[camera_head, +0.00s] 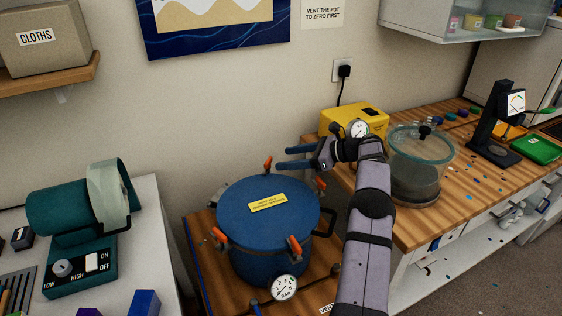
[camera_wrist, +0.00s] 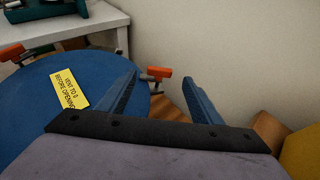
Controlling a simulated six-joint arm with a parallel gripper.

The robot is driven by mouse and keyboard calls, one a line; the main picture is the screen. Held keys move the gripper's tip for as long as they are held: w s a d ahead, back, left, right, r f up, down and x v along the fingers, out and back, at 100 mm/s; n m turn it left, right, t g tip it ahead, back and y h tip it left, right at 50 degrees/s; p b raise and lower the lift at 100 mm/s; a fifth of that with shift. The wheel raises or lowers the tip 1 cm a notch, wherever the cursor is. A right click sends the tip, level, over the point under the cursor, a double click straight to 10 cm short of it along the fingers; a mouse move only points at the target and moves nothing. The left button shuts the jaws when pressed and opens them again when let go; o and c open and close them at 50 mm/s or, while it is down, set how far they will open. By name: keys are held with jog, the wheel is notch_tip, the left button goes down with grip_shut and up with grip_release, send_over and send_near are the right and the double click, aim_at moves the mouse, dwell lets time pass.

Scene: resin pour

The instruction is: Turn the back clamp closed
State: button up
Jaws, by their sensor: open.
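The blue pressure pot (camera_head: 265,260) stands with its lid (camera_head: 240,200) on, bearing a yellow label. The back clamp (camera_head: 267,165) has an orange handle standing up at the lid's far rim. It also shows in the wrist view (camera_wrist: 158,73), beyond and between my fingertips, apart from them. My gripper (camera_head: 282,158) is open and empty, its two blue fingers pointing left just right of the back clamp. Other orange clamps are at the left (camera_head: 220,236), front right (camera_head: 293,246) and right (camera_head: 319,184) of the rim.
A pressure gauge (camera_head: 283,288) is on the pot's front. A yellow box (camera_head: 352,122) and a glass chamber (camera_head: 421,160) stand on the wooden bench to the right. A teal machine (camera_head: 85,205) is on the left table. The wall is close behind the pot.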

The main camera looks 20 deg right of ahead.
jog(key=shift+s+d+r, duration=0.2)
jog(key=shift+s+d, duration=0.15)
